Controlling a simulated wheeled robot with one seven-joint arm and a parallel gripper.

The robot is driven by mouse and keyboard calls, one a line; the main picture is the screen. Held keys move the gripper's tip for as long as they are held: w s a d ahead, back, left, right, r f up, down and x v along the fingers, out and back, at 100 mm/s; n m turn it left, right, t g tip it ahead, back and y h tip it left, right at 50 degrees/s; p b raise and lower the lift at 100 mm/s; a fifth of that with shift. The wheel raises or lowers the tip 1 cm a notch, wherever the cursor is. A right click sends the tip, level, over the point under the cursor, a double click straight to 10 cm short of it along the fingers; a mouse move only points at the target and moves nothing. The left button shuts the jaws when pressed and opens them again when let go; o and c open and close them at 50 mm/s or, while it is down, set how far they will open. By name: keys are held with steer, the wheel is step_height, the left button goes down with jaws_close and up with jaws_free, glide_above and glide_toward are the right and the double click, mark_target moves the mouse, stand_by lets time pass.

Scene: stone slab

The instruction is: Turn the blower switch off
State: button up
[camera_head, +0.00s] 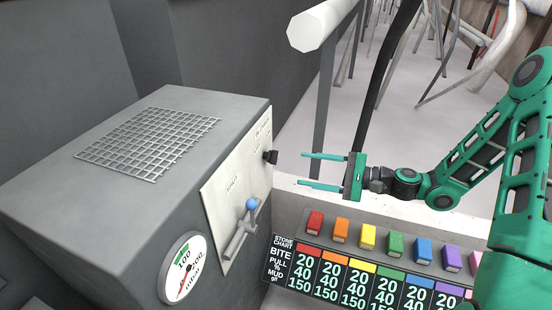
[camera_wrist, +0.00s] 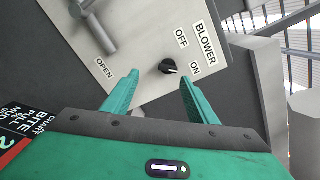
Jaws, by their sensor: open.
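The blower switch is a small black knob (camera_head: 271,157) on the pale panel (camera_head: 222,200) of a grey box. In the wrist view the knob (camera_wrist: 168,66) sits beside the labels OFF and ON, under the word BLOWER. Its small white mark appears turned toward ON. My gripper (camera_head: 300,169) is open and empty, with its green fingers pointing left at the panel, a short way to the right of the knob. In the wrist view the knob shows just beyond and between the fingertips (camera_wrist: 160,78), apparently untouched.
A lever with a blue ball (camera_head: 240,229) sticks out of the panel below the knob. A round gauge (camera_head: 183,267) is on the box front. A row of coloured blocks stands behind a stone chart (camera_head: 290,262). A grey post (camera_head: 324,100) rises behind my gripper.

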mark_target(277, 158)
steer(key=shift+m+t+y, duration=0.3)
steer(key=shift+m+t, duration=0.1)
steer(key=shift+m, duration=0.1)
steer(key=x, duration=1.1)
steer(key=shift+w+d+r, duration=0.1)
steer(key=shift+w+r, duration=0.25)
steer(key=c, duration=1.1)
